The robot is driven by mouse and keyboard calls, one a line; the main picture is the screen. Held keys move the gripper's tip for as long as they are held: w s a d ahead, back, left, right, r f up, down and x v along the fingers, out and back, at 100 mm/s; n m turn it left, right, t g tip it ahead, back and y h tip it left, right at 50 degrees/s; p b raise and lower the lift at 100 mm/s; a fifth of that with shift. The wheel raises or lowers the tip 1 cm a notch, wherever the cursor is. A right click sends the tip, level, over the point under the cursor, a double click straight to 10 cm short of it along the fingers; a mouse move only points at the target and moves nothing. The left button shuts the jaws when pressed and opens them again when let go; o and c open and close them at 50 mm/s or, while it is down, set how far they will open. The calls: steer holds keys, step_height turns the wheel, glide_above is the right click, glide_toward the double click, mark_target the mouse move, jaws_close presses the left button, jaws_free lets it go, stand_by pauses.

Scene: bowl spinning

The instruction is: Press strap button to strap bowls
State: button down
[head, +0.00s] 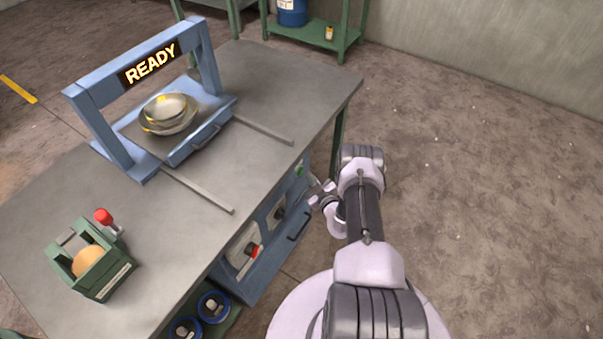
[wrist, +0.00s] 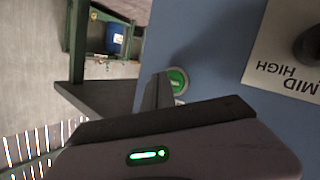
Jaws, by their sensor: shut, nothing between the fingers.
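A round green button (head: 300,171) sits on the blue front panel (head: 265,260) under the table, near its right end. In the wrist view the green button (wrist: 178,81) shows just beyond my fingertips. My gripper (head: 311,179) is shut and empty, pointing at the button; its fingers (wrist: 160,82) partly cover the button's left side. I cannot tell whether they touch it. Nested metal bowls (head: 168,112) with yellow spots rest on a blue tray (head: 215,104) under a blue arch (head: 95,98), whose sign (head: 150,65) reads READY.
The panel also carries a knob (head: 279,213), a red switch (head: 253,250) and a handle (head: 299,227). On the table, two grey rails (head: 262,130) run from the tray, and a green box (head: 105,281) stands front left. The floor to the right is clear.

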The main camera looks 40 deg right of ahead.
steer(key=shift+w+a, duration=0.15)
steer(key=shift+w, duration=0.1)
steer(key=shift+w+a+b, duration=0.1)
steer(key=shift+w+b, duration=0.35)
steer(key=shift+b, duration=0.1)
stand_by(0.7)
steer(key=shift+s, duration=0.15)
steer(key=shift+s+d, duration=0.25)
steer(key=shift+s, duration=0.4)
steer(key=s, duration=0.1)
steer(key=s+d, duration=0.1)
steer(key=s, duration=0.1)
steer(key=s+d, duration=0.1)
steer(key=shift+s, duration=0.35)
stand_by(0.4)
